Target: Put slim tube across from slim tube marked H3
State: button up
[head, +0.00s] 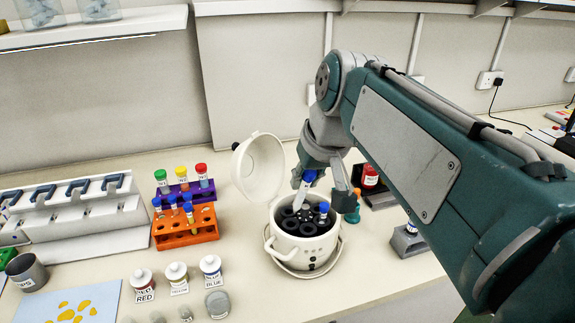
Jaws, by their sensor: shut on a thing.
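A white centrifuge (304,257) stands open on the bench, with its round lid (262,167) tipped up at the left. Its dark rotor has several round holes. A slim tube with a blue cap (323,208) sits in a rotor hole on the right side; I cannot read any mark on it. My gripper (322,184) is above the rotor and shut on another slim tube with a blue cap (308,177). This held tube leans slightly, its lower end over the left part of the rotor. I cannot tell if its tip is inside a hole.
An orange rack (184,238) holds several blue-capped tubes, and a purple rack (181,189) behind holds three capped tubes. Labelled bottles (178,279) stand in front. A pipette stand (75,222) is at the left. A red-capped bottle (370,176) stands behind my gripper.

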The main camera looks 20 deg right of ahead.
jog(key=w+d+f+g+h, duration=0.1)
jog(key=w+f+g, duration=0.3)
jog(key=w, duration=1)
jog(key=t, duration=0.1)
send_over(287, 211)
jog(key=shift+s+f, duration=0.2)
jog(key=shift+f, duration=5.45)
jog(key=shift+f, duration=1.3)
jog(key=o, duration=0.9)
